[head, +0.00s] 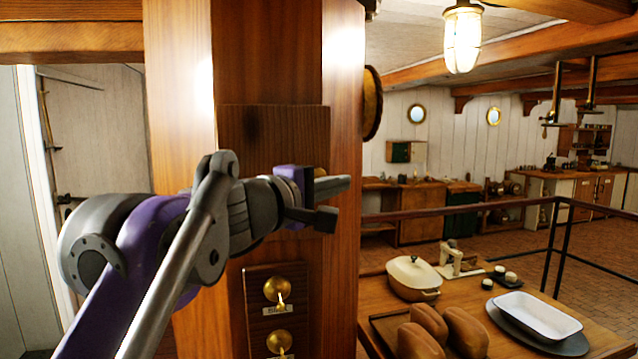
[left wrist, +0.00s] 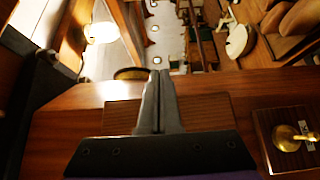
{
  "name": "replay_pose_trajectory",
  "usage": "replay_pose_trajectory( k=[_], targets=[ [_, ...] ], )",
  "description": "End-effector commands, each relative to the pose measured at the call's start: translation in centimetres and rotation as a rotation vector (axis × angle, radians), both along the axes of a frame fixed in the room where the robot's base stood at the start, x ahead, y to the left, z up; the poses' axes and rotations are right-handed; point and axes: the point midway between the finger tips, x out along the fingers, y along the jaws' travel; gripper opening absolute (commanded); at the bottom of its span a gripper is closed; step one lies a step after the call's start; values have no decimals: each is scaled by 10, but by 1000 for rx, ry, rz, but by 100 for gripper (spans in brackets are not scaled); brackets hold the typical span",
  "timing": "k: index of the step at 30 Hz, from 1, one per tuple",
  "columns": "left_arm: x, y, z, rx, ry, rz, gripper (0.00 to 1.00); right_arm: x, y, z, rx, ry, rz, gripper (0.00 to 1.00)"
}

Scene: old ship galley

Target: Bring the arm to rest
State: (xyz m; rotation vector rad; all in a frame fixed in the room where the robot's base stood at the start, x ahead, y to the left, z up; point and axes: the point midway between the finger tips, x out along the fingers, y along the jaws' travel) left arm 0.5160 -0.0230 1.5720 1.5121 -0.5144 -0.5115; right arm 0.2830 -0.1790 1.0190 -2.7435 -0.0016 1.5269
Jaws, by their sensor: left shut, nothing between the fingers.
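My left arm reaches in from the left in the head view, and its gripper (head: 332,200) is in front of the wooden post (head: 345,100). In the left wrist view the two fingers (left wrist: 158,100) lie together, shut and empty, with the post's wood behind them. I cannot tell how far the fingertips are from the wood. My right gripper is not in view.
On the post below the gripper is a panel with brass switches (head: 277,290). To the right a table holds a lidded pot (head: 413,278), bread loaves (head: 467,332) and a white dish (head: 537,314). A dark railing (head: 460,209) runs behind it.

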Motion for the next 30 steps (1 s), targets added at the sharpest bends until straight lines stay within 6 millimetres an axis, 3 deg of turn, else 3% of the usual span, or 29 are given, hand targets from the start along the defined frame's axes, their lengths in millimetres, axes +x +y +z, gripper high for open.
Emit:
replay_pose_trajectory(
  k=[3, 9, 15, 18, 20, 23, 30],
  targets=[
    [-32, -10, -1, 1, -1, -6, 0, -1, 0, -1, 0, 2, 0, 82],
    [-67, -21, 1, -1, -1, -5, 0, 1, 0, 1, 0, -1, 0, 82],
    [-83, -24, -2, 7, -3, -5, 0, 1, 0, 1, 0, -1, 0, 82],
    [-84, -24, -18, 62, -22, -16, 0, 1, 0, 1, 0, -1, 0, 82],
    [-85, -22, -40, 135, -44, -35, 0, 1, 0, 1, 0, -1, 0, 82],
    [-89, -14, -100, 319, -81, -79, 0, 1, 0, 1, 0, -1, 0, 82],
    [-118, 32, -278, 797, -59, -191, 0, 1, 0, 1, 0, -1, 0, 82]
  ],
)
